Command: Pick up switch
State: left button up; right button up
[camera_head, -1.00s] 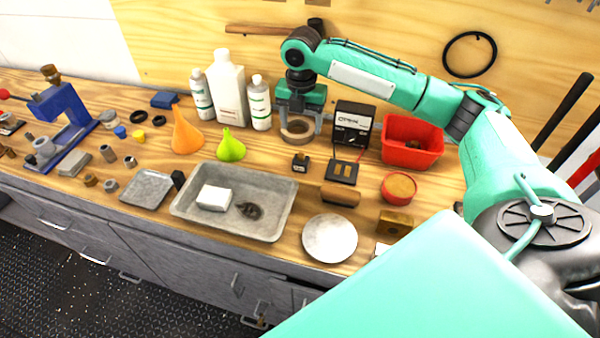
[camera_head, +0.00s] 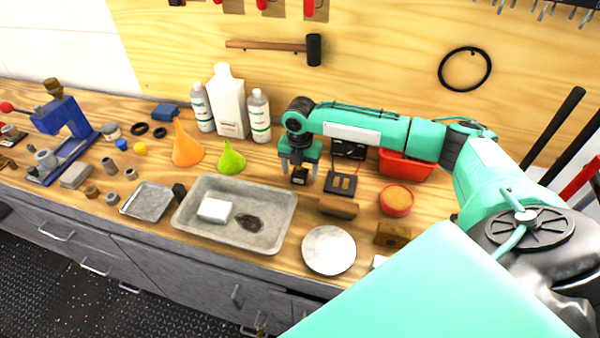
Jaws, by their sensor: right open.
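The switch looks to be the small black block with a pale top (camera_head: 299,176) on the wooden bench, just behind the right end of the grey tray. My right gripper (camera_head: 300,170) is over it, pointing down and open, with a finger on each side of the block. I cannot tell whether the fingers touch it. My left gripper is out of view.
The grey tray (camera_head: 188,218) holds a white block and a dark piece. A black panel (camera_head: 341,184) lies close right of the gripper. Bottles (camera_head: 260,117) and a green funnel (camera_head: 231,158) stand to the left. A red bin (camera_head: 400,163) is partly behind my arm.

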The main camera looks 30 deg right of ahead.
jog(key=shift+f, duration=0.6)
jog(key=c, duration=1.1)
jog(key=shift+r, duration=0.15)
